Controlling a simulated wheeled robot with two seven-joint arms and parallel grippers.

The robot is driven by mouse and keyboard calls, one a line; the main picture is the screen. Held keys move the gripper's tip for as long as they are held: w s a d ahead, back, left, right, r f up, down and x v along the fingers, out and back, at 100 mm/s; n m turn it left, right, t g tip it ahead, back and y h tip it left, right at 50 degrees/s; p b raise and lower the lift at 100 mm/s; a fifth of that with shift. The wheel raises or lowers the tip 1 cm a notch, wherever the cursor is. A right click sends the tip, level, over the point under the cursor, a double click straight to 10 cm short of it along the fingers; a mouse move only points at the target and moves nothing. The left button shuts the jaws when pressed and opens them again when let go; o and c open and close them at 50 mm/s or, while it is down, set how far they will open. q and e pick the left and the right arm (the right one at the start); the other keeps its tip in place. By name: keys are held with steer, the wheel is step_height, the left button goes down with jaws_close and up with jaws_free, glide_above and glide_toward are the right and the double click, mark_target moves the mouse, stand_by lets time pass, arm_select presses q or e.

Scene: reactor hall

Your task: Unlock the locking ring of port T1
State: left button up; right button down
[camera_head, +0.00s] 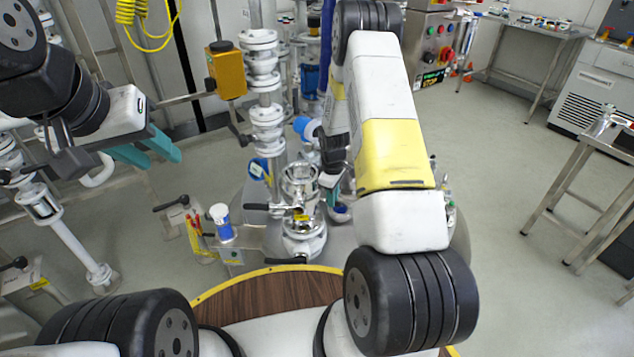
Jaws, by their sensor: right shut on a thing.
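A shiny metal port with a funnel-like top (300,178) stands on the vessel in the middle of the head view; I take it for port T1, but no label is readable. Its locking ring (300,208) appears below the funnel, with a black-tipped lever (258,207) pointing left. My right gripper (333,196) reaches down at the port's right side, its teal fingertip beside the ring. It is shut on a part of the ring; my arm hides most of the grip. My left gripper (164,160) is raised at the left, its teal fingers apart and empty.
A white cup with a blue band (222,222) stands left of the port, beside a holder with red and yellow tools (193,222). Vertical white pipework (266,115) with an orange box (226,70) rises behind. A steel table (600,140) stands far right; floor between is clear.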

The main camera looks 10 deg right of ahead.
steer(key=shift+w+d+n, duration=0.75)
steer(key=shift+w+n, duration=0.2)
steer(key=shift+n, duration=0.05)
steer(key=shift+w, duration=0.1)
steer(key=c, duration=1.7)
jaws_free()
steer(key=shift+r, duration=0.1)
step_height(320, 180, up, 8)
steer(key=shift+s+f, duration=0.2)
steer(key=shift+s, duration=0.1)
steer(key=shift+a, duration=0.1)
